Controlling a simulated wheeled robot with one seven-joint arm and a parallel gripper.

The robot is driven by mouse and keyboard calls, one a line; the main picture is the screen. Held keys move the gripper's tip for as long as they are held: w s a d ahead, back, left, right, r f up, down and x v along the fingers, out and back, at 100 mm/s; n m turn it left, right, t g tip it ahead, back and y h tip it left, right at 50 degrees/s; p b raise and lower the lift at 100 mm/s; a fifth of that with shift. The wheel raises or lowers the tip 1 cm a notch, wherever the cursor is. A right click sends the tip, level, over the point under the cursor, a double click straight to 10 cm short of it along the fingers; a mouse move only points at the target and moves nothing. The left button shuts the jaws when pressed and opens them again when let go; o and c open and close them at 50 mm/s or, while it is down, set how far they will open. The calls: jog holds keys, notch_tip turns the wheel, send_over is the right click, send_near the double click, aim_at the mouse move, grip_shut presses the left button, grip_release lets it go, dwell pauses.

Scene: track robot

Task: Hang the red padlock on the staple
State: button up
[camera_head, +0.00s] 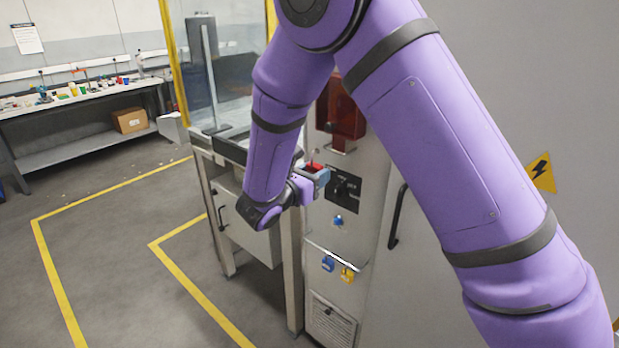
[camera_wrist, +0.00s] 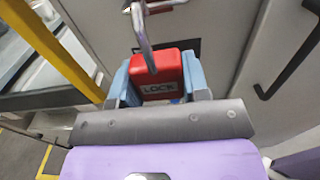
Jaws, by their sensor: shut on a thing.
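My gripper (camera_head: 318,178) is shut on the red padlock (camera_wrist: 165,76), its blue fingers on either side of the body, which reads "LOCK". The padlock is upright in the wrist view, its steel shackle (camera_wrist: 143,35) rising toward the top edge. In the head view only a small red part of the padlock (camera_head: 312,167) shows, in front of the grey cabinet. A metal piece with red on it (camera_wrist: 163,6) is at the top of the wrist view, close to the shackle; I cannot tell whether it is the staple or whether they touch.
The grey cabinet has a red box (camera_head: 341,108), a black switch panel (camera_head: 346,186) and a door handle (camera_head: 397,216). A framed glass enclosure (camera_head: 213,70) stands left. The floor further left is clear.

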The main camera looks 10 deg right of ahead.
jog(key=shift+f+x, duration=0.25)
jog(key=shift+x, duration=1)
jog(key=shift+f+x, duration=0.3)
jog(key=shift+x, duration=0.95)
jog(key=shift+f+x, duration=0.25)
jog(key=shift+x, duration=1)
jog(key=o, duration=1)
